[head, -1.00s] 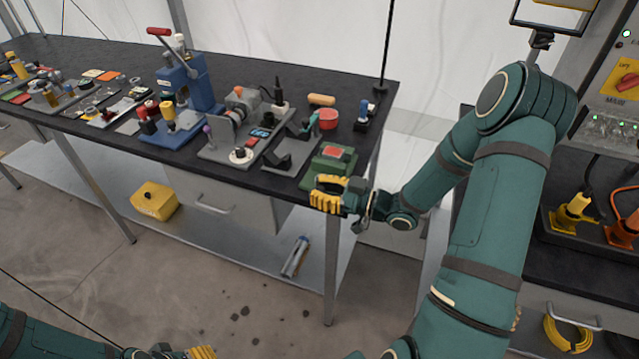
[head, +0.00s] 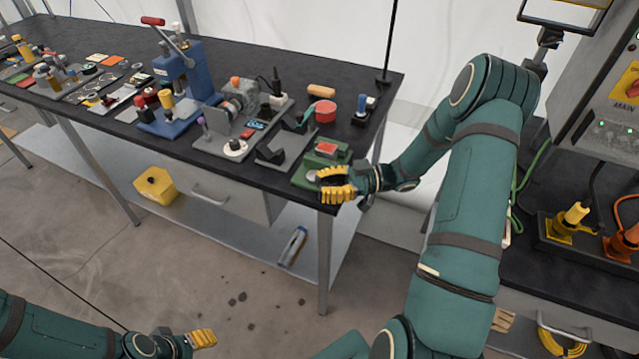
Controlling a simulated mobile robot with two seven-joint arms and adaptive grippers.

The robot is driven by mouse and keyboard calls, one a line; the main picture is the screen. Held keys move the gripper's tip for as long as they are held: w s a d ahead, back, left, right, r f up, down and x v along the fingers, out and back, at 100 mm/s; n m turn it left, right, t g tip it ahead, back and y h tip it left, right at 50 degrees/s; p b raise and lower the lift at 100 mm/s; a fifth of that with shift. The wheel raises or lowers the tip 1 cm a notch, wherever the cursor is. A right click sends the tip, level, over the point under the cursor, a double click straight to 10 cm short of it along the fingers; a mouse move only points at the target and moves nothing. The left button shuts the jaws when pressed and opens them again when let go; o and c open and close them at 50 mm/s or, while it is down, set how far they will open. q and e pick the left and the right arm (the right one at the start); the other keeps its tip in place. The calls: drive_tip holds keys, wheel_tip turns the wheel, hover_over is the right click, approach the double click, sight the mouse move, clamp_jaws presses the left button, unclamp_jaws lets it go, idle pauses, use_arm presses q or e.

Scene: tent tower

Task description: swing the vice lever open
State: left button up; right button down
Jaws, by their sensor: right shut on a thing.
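The green vice (head: 336,157) with a red block (head: 327,148) on top sits at the front right corner of the dark bench. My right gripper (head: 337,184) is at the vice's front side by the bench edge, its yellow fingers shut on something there. The fingers cover what they hold, which looks to be the vice lever; the lever itself cannot be made out. My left gripper (head: 203,338) is low in the picture, away from the bench, and whether it is open or shut does not show.
A thin dark pole rises behind the vice. A yellow box (head: 156,186) lies on the lower shelf. A control panel and second bench stand at right.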

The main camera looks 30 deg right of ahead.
drive_tip(key=shift+d+n+g+y, duration=0.35)
drive_tip(key=shift+n+g, duration=0.25)
drive_tip(key=shift+g, duration=0.3)
drive_tip(key=shift+d+n+g+y, duration=0.3)
drive_tip(key=shift+n+g, duration=0.3)
drive_tip(key=shift+g, duration=0.3)
drive_tip(key=c, duration=0.8)
unclamp_jaws()
wheel_tip(320, 180, up, 10)
